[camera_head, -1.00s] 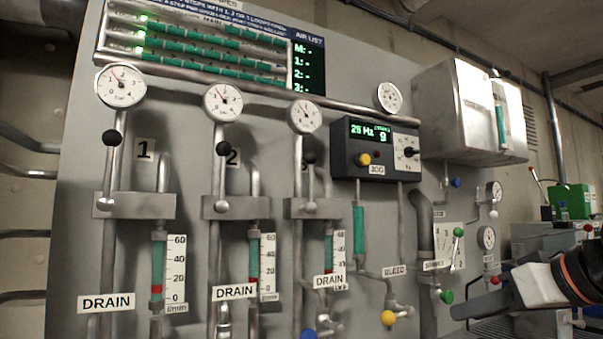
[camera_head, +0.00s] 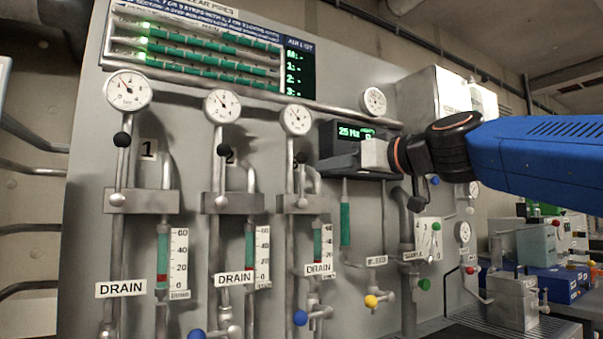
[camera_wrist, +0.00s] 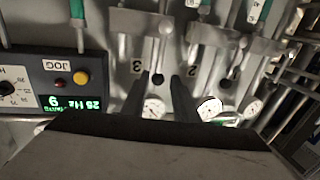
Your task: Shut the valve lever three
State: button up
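Valve lever three (camera_head: 301,180) stands upright on the third pipe, its black ball knob at the top and a silver ball at its lower end. My gripper (camera_head: 326,164) reaches in from the right, in front of the display box, just right of the knob. In the wrist view my gripper (camera_wrist: 160,77) has its two dark fingers apart. The black knob of lever three (camera_wrist: 158,80) appears between them, beside the label "3" (camera_wrist: 137,67). Contact with the knob cannot be told. The fingers are hard to separate in the head view.
Levers two (camera_head: 222,175) and one (camera_head: 119,170) stand upright to the left. The display box (camera_head: 345,133) is partly hidden behind my gripper. Gauges (camera_head: 295,119) sit above the valves. Flow tubes with scales (camera_head: 325,243) and blue-knobbed drain valves (camera_head: 300,318) are below.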

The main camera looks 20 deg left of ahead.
aim_at(303, 172)
jog(key=x, duration=1.1)
grip_shut()
jog(key=shift+f, duration=0.1)
dwell(1.1)
